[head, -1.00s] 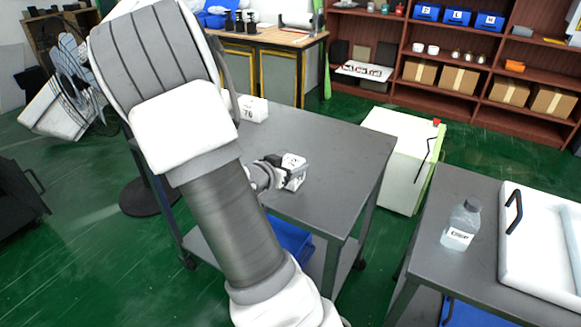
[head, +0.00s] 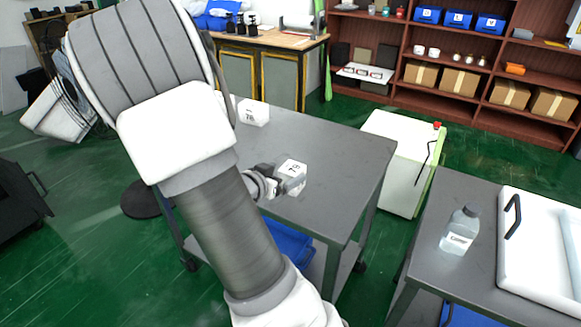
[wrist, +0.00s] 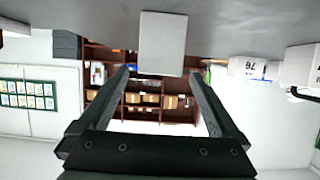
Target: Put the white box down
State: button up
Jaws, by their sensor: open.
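The white box (head: 292,168) with a dark printed label on top rests on the grey metal table, near its front middle. In the wrist view, which is upside down, the white box (wrist: 163,43) stands against the grey table surface (wrist: 240,18). My gripper (head: 278,180) is beside the box on its left in the head view. In the wrist view my gripper (wrist: 160,72) is open, with one dark finger on each side and clear gaps to the box. Part of the box's lower side is hidden by the gripper in the head view.
A second white box (head: 253,112) marked 76 stands farther back on the table (head: 340,155). A white cabinet (head: 395,165) stands to the right. A second table (head: 425,225) holds a clear bottle (head: 461,230) and a white lidded case (head: 545,245). The table's right half is bare.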

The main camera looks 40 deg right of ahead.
jog(key=w+a+r+n+t+y+p, duration=0.15)
jog(key=a+r+n+t+y, duration=0.35)
jog(key=a, duration=0.8)
jog(key=w+a+r+n+t+y+p, duration=0.1)
jog(key=w+a+r+n+y, duration=0.2)
jog(key=a+r+y, duration=0.7)
jog(key=s+a+r+n+g, duration=0.1)
jog(key=s+a+n, duration=0.3)
jog(key=s+a, duration=0.4)
jog(key=s+d+r+n+g+h, duration=0.1)
jog(key=s+d+n+g+h, duration=0.1)
jog(key=s, duration=0.9)
jog(key=shift+s+d+n+g, duration=0.15)
jog(key=shift+d+n+g, duration=0.25)
jog(key=shift+g, duration=0.1)
notch_tip(320, 180, up, 11)
jog(key=p, duration=1.1)
jog(key=shift+r, duration=0.2)
